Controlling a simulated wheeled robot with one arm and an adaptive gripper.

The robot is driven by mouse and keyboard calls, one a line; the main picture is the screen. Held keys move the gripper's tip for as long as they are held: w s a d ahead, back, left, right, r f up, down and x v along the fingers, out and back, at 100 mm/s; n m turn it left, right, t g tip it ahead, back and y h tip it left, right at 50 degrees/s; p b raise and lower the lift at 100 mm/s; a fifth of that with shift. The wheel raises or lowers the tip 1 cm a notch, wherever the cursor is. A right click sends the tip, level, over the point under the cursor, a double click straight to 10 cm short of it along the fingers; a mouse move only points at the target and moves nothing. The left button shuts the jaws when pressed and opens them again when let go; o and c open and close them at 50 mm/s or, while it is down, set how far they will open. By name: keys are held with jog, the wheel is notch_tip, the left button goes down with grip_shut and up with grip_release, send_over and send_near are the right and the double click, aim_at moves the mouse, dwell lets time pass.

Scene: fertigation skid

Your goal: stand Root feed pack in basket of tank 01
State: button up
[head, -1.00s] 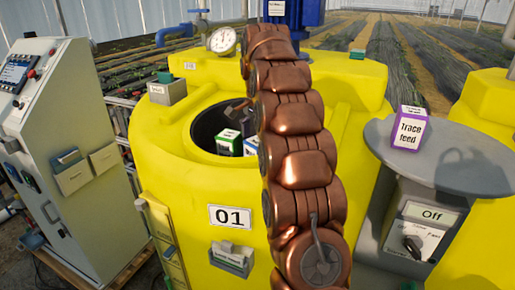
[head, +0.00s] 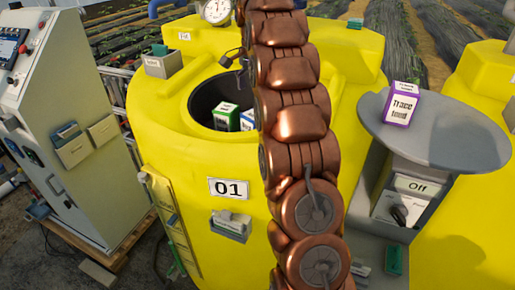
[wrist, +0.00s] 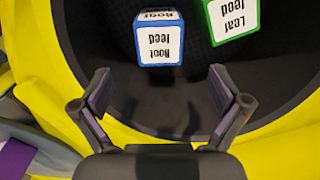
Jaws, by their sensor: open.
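The Root feed pack (wrist: 160,42), white with blue edges, stands in the dark opening of tank 01 (head: 165,150). The wrist view shows its label upside down; the head view shows part of it (head: 247,120) beside my arm. The green-edged Leaf feed pack (wrist: 232,16) stands beside it with a small gap, and also shows in the head view (head: 226,116). My gripper (wrist: 160,90) is open and empty, its fingers apart from both packs. In the head view my arm hides most of the gripper and the opening's right side.
The purple Trace feed pack (head: 401,103) stands on a grey round shelf (head: 455,130) at the right, above a switch box marked Off (head: 405,203). A control cabinet (head: 50,120) stands at the left. A gauge (head: 217,11) rises behind the opening.

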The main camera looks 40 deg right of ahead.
jog(key=s+a+f+n+g, duration=0.1)
jog(key=s+a+f+n, duration=0.2)
jog(key=s+a+n, duration=0.9)
jog(key=s+a+f+n, duration=0.1)
jog(key=s+a+f, duration=0.2)
jog(key=s, duration=0.5)
jog(key=s+a+f+n, duration=0.1)
jog(key=s+a+f, duration=0.3)
jog(key=s, duration=0.5)
jog(key=s+a+f+n, duration=0.2)
jog(key=s+a, duration=0.3)
jog(key=s, duration=0.3)
jog(key=shift+s+a+f+g, duration=0.3)
jog(key=shift+f+g, duration=0.1)
jog(key=shift+f, duration=0.5)
